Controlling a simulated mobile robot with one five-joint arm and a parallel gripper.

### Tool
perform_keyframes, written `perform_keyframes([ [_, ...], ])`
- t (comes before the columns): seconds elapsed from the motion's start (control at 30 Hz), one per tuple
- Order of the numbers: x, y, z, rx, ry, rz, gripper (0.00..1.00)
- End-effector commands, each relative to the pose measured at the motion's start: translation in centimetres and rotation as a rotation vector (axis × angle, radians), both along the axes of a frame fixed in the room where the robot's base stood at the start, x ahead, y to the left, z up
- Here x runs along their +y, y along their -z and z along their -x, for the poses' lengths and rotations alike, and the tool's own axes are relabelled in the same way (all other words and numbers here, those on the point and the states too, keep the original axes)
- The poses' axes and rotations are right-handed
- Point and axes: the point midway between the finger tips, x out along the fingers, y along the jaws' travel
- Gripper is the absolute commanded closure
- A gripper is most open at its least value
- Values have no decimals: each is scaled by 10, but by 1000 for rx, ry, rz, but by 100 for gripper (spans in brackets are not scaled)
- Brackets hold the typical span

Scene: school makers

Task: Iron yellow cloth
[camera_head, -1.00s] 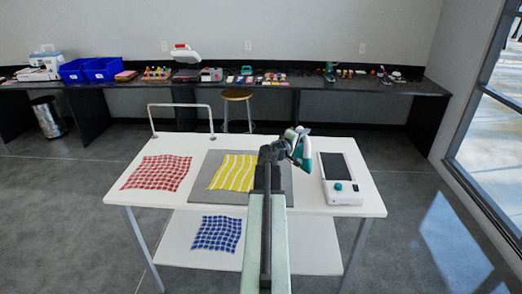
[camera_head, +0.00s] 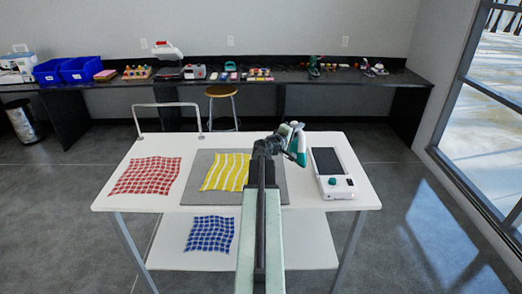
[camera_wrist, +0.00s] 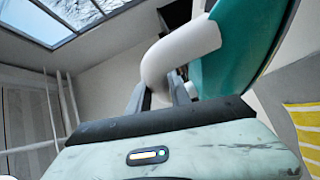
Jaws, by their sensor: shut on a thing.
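The yellow and white striped cloth (camera_head: 226,171) lies slightly wavy on the grey ironing mat (camera_head: 201,191) at the middle of the white table. Its edge also shows in the wrist view (camera_wrist: 305,130). My gripper (camera_head: 281,138) is shut on the white handle of a teal and white iron (camera_head: 299,146). The iron is held tilted, to the right of the cloth, near the mat's right edge. The wrist view shows the iron's white handle (camera_wrist: 180,52) between the fingers. My arm hides the right part of the mat, and the gripper's fingertips are hard to see in the head view.
A white iron base (camera_head: 333,175) with a dark plate and green knob stands at the table's right. A red checked cloth (camera_head: 147,176) lies at the left; a blue checked cloth (camera_head: 210,233) lies on the lower shelf. A white rail (camera_head: 168,105) rises at the back left.

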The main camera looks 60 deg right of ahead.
Motion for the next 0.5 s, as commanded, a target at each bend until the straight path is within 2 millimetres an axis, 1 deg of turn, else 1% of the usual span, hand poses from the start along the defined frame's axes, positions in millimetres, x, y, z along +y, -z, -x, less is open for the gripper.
perform_keyframes([
  [0.17, 6, 1, -8, 1, -7, 1, 100],
  [0.27, 16, 3, -16, 2, -7, 0, 100],
  [0.37, 31, 6, -27, 2, -5, -2, 100],
  [0.5, 58, 11, -44, 2, 1, -3, 100],
])
